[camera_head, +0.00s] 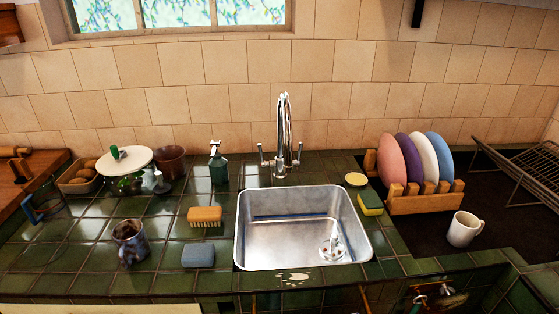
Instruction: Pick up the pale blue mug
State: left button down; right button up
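The pale blue mug (130,242) stands on the green tiled counter, left of the sink. It looks greyish blue, with a dark brown inside, and its handle seems to face the front. It appears upright, and nothing is touching it. Neither of my grippers can be made out in the head view.
A blue-grey sponge (198,255) and a wooden brush (205,216) lie between the mug and the steel sink (270,257). Behind are a brown pot (171,162) and a green soap bottle (218,165). A white mug (464,229) stands right, near a plate rack (425,203).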

aim_at(129, 236)
jog(key=j+z, duration=0.15)
jog(key=j, duration=0.8)
jog(key=k+j+z, duration=0.15)
jog(key=j, duration=0.8)
